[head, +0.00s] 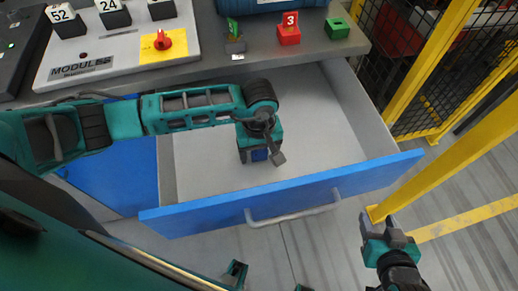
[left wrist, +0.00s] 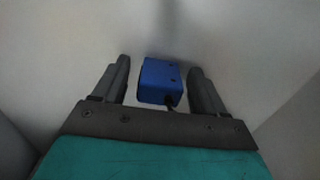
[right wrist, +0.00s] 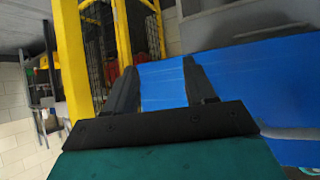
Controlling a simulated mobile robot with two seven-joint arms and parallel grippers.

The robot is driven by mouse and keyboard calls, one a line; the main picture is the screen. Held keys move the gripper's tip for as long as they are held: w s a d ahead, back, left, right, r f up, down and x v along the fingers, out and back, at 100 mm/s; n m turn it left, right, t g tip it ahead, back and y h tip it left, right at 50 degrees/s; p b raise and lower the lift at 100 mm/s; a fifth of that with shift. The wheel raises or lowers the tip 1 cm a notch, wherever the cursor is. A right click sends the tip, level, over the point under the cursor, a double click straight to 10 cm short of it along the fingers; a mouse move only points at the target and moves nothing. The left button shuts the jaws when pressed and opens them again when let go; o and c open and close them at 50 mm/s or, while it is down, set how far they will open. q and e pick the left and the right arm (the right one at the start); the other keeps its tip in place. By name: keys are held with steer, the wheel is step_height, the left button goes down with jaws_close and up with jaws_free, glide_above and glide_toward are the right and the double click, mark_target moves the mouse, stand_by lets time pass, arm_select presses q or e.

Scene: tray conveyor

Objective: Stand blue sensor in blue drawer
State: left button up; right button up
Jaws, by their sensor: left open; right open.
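The blue drawer (head: 290,203) is pulled open below the worktop, with a blue front, a grey handle and a pale interior. The blue sensor (left wrist: 160,80) is a small blue block with a short dark cable end. It is inside the drawer, and in the head view (head: 259,155) my gripper hides most of it. My left gripper (head: 262,158) is inside the drawer. In the left wrist view its open fingers stand on either side of the sensor with gaps. My right gripper (head: 378,232) is open and empty, outside the drawer at the lower right.
The worktop (head: 330,52) above holds a red block marked 3 (head: 289,30), a green block (head: 337,28) and a panel with a red knob (head: 162,41). A yellow post and fence (head: 440,60) stand at the right. The drawer's right half is empty.

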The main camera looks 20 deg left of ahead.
arm_select(q)
step_height(320, 180, up, 12)
steer(key=shift+r+p, duration=0.15)
steer(key=shift+p, duration=0.2)
stand_by(0.5)
